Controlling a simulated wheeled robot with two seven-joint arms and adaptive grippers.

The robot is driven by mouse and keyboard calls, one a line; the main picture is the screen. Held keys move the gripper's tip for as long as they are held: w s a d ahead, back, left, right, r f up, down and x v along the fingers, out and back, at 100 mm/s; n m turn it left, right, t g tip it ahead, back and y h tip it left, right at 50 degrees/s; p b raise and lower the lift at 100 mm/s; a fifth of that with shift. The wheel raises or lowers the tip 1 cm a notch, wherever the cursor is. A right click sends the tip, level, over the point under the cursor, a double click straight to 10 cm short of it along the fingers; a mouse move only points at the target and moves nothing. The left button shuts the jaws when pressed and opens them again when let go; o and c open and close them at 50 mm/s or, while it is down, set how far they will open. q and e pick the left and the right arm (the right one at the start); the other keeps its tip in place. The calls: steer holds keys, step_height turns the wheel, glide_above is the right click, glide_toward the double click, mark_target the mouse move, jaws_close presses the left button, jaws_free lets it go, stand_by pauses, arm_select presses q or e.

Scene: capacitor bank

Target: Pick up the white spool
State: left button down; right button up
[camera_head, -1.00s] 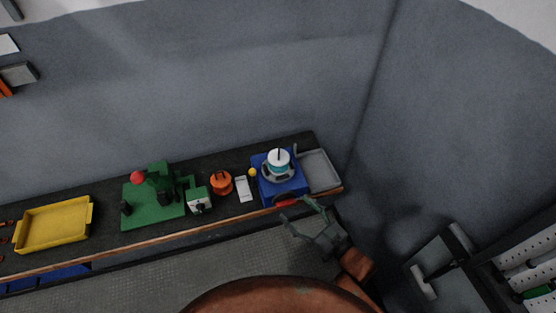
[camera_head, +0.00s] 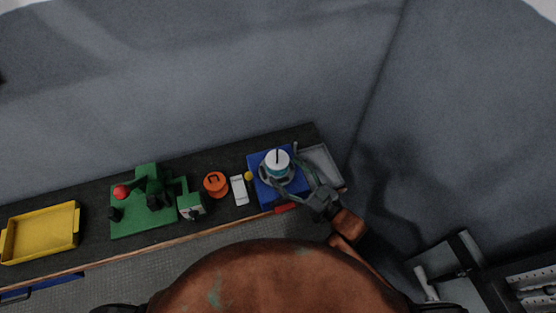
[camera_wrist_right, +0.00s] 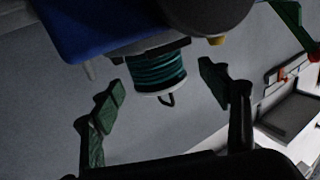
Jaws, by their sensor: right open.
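The white spool (camera_head: 278,161), wound with teal, stands upright on a blue base (camera_head: 266,194) on the bench, with a thin dark rod rising from its top. My right gripper (camera_head: 282,168) is open, and its fingers reach in from the lower right to either side of the spool. In the right wrist view the picture is upside down. The teal winding and white flange of the spool (camera_wrist_right: 158,70) show between the two spread green finger pads of my right gripper (camera_wrist_right: 161,88), with gaps on both sides. My left gripper is not in view.
A grey tray (camera_head: 323,166) lies right of the blue base. Left of it are a yellow knob (camera_head: 249,176), a white block (camera_head: 239,190), an orange part (camera_head: 215,184), a green fixture (camera_head: 147,218) and a yellow tray (camera_head: 40,235). A wall runs behind the bench.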

mark_target(276, 161)
steer(key=x, duration=0.4)
steer(key=shift+w+a+p, duration=0.1)
steer(key=shift+w+p, duration=0.2)
steer(key=shift+w, duration=0.1)
steer(key=shift+w+a, duration=0.15)
steer(key=shift+a, duration=0.05)
steer(key=c, duration=0.6)
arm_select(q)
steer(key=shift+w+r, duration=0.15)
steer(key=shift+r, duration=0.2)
arm_select(e)
steer(key=c, duration=0.7)
